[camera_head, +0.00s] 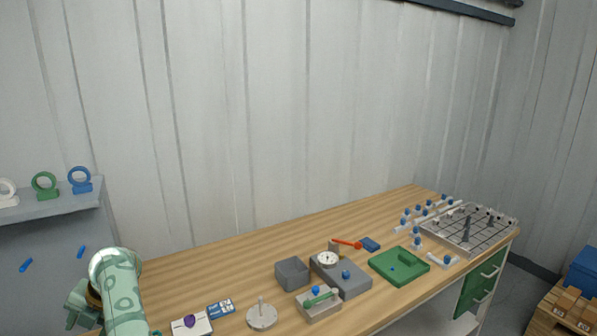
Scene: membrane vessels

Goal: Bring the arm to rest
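One of my arms, pale green, rises at the lower left corner, in front of the left end of the wooden workbench (230,258). Only its links show; no gripper fingers can be made out. My other arm is not in view. On the bench, a grey block with a round white-faced gauge (327,259) stands near the middle. A grey block (292,273) sits left of it, and a green tray (399,266) lies to its right.
A grey fixture with a green lever (318,303), a round metal disc with a post (261,316) and small cards (221,309) lie near the front. A wire rack (468,228) fills the right end. A shelf with rings (45,204) is at left.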

